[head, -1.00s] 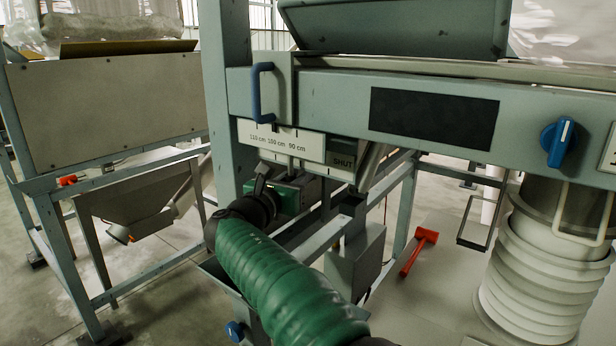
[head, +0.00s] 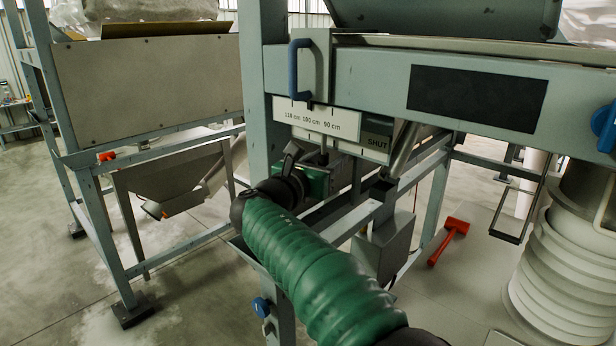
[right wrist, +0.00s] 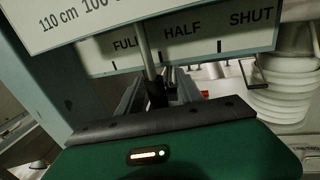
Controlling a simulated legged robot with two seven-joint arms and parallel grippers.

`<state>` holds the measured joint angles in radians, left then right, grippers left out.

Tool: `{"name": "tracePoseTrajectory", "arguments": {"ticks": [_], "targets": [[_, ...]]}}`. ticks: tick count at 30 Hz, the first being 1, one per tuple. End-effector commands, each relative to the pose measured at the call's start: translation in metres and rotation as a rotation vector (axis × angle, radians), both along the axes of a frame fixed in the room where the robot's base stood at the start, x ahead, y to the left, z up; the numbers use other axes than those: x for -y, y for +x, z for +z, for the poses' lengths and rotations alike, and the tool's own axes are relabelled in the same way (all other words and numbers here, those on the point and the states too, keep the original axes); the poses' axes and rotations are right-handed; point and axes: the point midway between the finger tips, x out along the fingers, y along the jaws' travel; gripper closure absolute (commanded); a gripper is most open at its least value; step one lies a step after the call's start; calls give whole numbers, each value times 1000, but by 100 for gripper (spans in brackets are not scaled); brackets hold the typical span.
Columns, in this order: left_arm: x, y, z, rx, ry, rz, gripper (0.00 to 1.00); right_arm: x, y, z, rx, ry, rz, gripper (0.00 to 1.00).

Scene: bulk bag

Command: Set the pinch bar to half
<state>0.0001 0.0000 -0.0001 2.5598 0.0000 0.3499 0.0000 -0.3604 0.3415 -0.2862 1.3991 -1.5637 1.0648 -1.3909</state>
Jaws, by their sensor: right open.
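The pinch bar shows in the right wrist view as an upright metal rod with a dark lower end (right wrist: 155,92). It stands in front of the scale plate (right wrist: 192,46), between the FULL and HALF words. In the head view, only the SHUT end of this plate (head: 377,142) shows clearly. My right gripper (head: 325,172), with a green body, is open just below the plates, close to the rod. My left gripper is not in view.
A white centimetre plate (head: 318,118) overlaps the scale plate from above. A blue handle (head: 294,70) is above it on the frame beam (head: 385,85). A blue knob (head: 604,127) is at right. A red mallet (head: 449,241) lies low behind the frame.

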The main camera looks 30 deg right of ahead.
Motion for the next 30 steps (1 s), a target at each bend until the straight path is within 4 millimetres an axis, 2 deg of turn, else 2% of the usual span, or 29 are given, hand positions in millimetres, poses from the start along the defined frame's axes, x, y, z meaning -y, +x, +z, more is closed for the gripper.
{"name": "tracePoseTrajectory", "arguments": {"ticks": [1,6,12,15,21,28,30], "targets": [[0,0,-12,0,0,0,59,-11,-6,-7,2,3,5,57],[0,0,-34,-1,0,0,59,-53,-32,-8,2,3,7,57],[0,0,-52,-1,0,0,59,-100,-61,-8,-1,1,5,57],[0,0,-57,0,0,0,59,-116,-71,-6,-2,0,3,57],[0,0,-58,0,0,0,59,-128,-79,-4,-3,-1,1,57],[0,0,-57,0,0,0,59,-126,-80,-3,-3,-1,0,57],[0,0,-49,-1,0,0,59,-122,-81,4,2,-5,5,57]]}}
